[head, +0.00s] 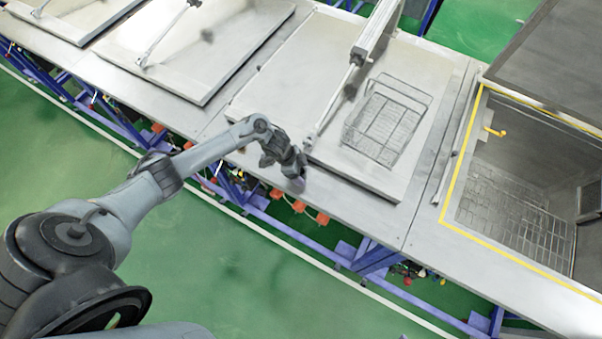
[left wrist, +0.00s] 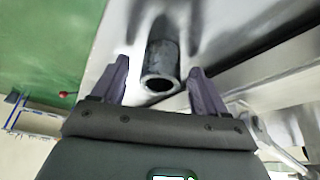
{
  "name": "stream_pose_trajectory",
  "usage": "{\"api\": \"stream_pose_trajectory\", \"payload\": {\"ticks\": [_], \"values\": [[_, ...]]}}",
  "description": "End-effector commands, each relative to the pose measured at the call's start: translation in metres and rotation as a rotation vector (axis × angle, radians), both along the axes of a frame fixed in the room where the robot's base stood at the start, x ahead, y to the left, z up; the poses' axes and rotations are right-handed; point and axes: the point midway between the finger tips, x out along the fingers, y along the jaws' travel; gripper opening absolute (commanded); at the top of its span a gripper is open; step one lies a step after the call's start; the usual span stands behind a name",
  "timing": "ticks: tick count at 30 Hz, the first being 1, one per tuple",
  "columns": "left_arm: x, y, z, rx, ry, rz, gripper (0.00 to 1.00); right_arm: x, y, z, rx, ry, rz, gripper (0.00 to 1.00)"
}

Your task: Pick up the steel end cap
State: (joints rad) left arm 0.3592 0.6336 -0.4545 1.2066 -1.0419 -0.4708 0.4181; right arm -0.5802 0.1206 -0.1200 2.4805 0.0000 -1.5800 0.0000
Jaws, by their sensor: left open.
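The steel end cap (left wrist: 161,60) is a dark grey, hollow cylinder with a bright rim around its open end. In the left wrist view it appears between the two fingers of my left gripper (left wrist: 160,72), with a gap showing on either side. The fingers are open and not closed on it. In the head view my left gripper (head: 298,181) points down at the front edge of the steel worktop (head: 330,196); the cap is hidden there by the gripper and arm. My right gripper is in neither view.
A wire basket (head: 370,139) stands on the flat lid right of my left gripper, beside a pneumatic cylinder (head: 375,32) and its rod. An open tank with a yellow edge (head: 462,150) lies farther right. Green floor (head: 250,280) is free in front.

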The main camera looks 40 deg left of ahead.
Motion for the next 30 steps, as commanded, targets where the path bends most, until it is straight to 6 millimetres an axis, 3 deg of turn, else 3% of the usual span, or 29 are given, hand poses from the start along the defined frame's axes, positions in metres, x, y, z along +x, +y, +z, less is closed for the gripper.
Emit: {"api": "stream_pose_trajectory", "payload": {"ticks": [8, 22, 30], "values": [[0.0005, -0.0008, -0.0032, 0.0, 0.0, -0.001, 0.73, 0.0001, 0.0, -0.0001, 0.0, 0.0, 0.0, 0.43], [0.0006, -0.0007, -0.003, 0.0, 0.0, 0.0, 0.04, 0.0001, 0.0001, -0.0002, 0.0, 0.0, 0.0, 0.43], [0.0012, -0.0007, -0.0017, 0.0, -0.002, -0.001, 0.02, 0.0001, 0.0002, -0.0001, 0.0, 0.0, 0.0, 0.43]]}}
